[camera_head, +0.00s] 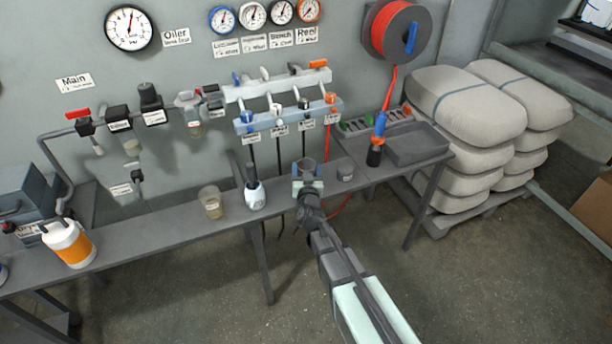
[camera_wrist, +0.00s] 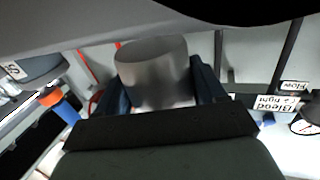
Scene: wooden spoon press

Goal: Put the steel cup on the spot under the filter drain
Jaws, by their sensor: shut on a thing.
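The steel cup (camera_head: 307,166) is a short grey cylinder held between the fingers of my gripper (camera_head: 307,182), over the narrow grey bench. In the wrist view the cup (camera_wrist: 152,68) stands between the two dark fingers of my gripper (camera_wrist: 157,95), which is shut on it. Whether its base touches the bench is hidden. The air filters hang on the wall pipe at left, one with a clear bowl (camera_head: 132,147). A small dark fitting (camera_head: 137,176) sits on the wall below them. I cannot make out a marked spot on the bench beneath.
A beaker with tan contents (camera_head: 211,205) and a white-and-black bottle (camera_head: 254,190) stand on the bench left of my gripper. An orange-and-white jug (camera_head: 69,243) stands far left. Bench between jug and beaker is clear.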

